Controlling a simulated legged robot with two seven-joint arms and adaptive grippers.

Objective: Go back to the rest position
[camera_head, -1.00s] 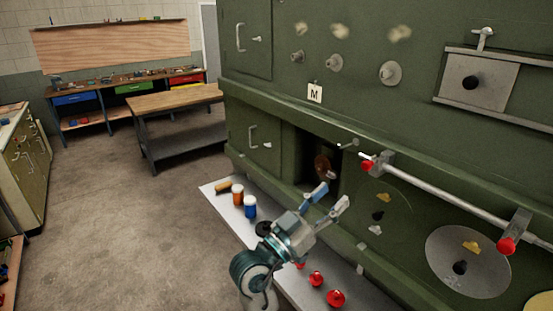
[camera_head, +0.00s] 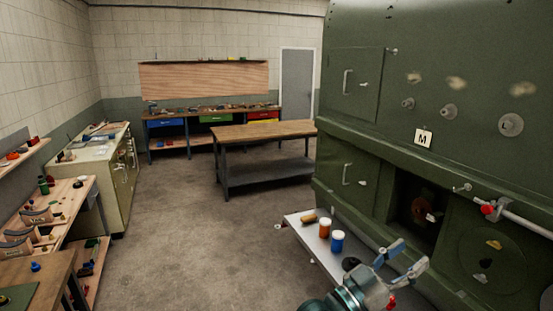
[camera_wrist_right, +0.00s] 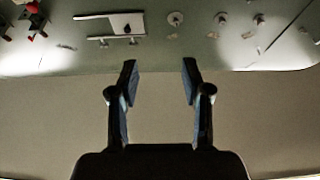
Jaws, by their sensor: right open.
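My right gripper (camera_head: 405,258) is at the lower right of the head view, over the grey shelf along the foot of the green fuselage panel (camera_head: 365,115). Its two fingers are spread apart with nothing between them. In the right wrist view the open fingers (camera_wrist_right: 158,82) also show empty, with the panel and its fittings beyond them at the top. My left gripper is in neither view.
The grey shelf (camera_head: 305,230) holds an orange jar (camera_head: 325,228) and a blue jar (camera_head: 337,241). A dark opening (camera_head: 415,212) sits in the panel near the gripper. A wooden-topped table (camera_head: 262,131) stands behind. Workbenches line the left wall. The floor (camera_head: 200,230) between is clear.

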